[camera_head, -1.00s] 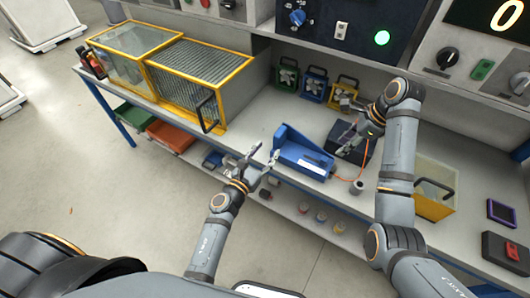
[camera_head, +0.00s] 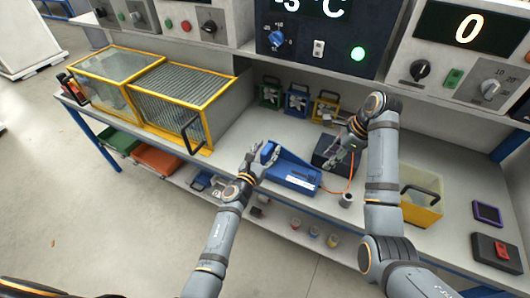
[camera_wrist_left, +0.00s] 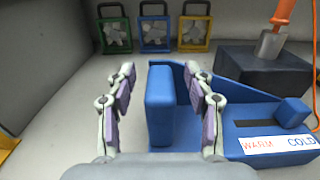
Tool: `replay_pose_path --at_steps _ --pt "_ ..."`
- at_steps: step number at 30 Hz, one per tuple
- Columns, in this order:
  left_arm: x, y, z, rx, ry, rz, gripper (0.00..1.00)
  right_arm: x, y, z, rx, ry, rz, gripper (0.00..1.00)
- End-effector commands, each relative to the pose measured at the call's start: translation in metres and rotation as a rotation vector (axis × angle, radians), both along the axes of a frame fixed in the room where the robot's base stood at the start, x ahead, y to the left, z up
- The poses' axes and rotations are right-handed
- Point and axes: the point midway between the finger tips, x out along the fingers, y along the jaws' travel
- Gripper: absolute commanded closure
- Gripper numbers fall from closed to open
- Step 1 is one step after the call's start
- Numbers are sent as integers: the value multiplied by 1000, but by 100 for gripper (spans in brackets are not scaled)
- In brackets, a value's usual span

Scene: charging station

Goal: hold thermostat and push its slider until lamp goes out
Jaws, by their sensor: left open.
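The thermostat (camera_head: 292,177) is a blue wedge-shaped unit on the bench; it also shows in the left wrist view (camera_wrist_left: 190,130). Its upright blue grip block (camera_wrist_left: 160,108) stands between the fingers of my open left gripper (camera_wrist_left: 162,100), with a gap visible on both sides. In the head view my left gripper (camera_head: 262,156) is at the thermostat's left end. The blue slider knob (camera_wrist_left: 291,110) sits at the slot's right end, above the COLD label.
The dark box (camera_wrist_left: 262,72) behind the thermostat carries an orange-handled tool (camera_wrist_left: 283,14) with an orange cable. Several fan units (camera_head: 297,100) stand at the back. A yellow-framed cage (camera_head: 180,105) is left, a yellow bin (camera_head: 421,205) right. The bench front edge is close.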

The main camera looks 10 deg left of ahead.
Motion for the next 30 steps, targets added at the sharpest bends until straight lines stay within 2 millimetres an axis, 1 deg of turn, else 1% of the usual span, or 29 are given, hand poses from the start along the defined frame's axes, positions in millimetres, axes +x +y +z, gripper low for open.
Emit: replay_pose_path --at_steps 2,12,14,17,20,23,25,26,30 --pt "0 0 0 0 0 0 47 0 0 0 0 0 0 62" --pt "0 0 0 -1 0 0 93 0 0 0 0 0 0 62" --pt "0 0 0 -1 0 0 100 0 0 0 0 0 0 62" --pt "-1 0 0 -1 0 0 100 0 0 0 0 0 0 62" --pt "-1 0 0 -1 0 0 100 0 0 0 -1 -4 12 74" --pt "-1 0 0 -1 1 0 100 0 1 -2 -11 -39 104 88" --pt "-1 0 0 -1 1 0 100 -1 2 -3 -26 -87 231 98" --pt "-1 0 0 -1 1 0 100 -1 3 -4 -33 -112 298 100" --pt "-1 0 -1 -1 1 0 100 -2 6 -8 -74 -241 654 100"
